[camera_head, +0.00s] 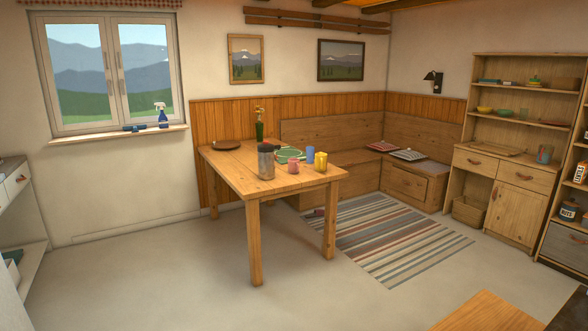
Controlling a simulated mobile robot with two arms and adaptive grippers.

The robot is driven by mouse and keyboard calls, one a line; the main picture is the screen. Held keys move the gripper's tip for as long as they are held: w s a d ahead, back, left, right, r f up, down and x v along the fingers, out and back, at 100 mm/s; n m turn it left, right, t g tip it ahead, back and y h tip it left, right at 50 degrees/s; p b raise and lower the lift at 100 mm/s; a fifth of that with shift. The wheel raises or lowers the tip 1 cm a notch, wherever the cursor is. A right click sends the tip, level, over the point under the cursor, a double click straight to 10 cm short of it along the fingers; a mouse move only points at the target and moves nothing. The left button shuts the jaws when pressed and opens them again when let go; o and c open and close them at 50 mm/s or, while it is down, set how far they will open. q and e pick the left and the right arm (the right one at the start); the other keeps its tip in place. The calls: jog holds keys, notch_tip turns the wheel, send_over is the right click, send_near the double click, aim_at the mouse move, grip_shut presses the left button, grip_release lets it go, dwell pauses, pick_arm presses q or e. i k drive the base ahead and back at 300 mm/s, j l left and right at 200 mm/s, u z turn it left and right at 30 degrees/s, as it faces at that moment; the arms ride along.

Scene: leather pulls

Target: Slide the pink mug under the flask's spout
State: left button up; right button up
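The pink mug (293,166) stands on the wooden table (237,168), near its front right part. The two are close but look apart, and the flask's spout is too small to make out. Neither of my grippers is in view.
A dark round tray (227,145) and a green vase (259,131) are further back. Open floor (170,270) lies before the table; a striped rug (400,240) lies right.

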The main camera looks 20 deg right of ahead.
aim_at(293, 163)
jog(key=i, duration=0.85)
jog(key=i+l+u, duration=0.1)
jog(key=i, duration=0.75)
jog(key=i+l+z, duration=0.1)
jog(key=i+z, duration=0.65)
jog(key=i+j+z, duration=0.1)
jog(key=i+z, duration=0.3)
jog(key=i+j+z, duration=0.35)
jog(key=i+l+z, duration=0.2)
jog(key=i, duration=0.25)
jog(key=i+z, duration=0.2)
jog(key=i, duration=0.3)
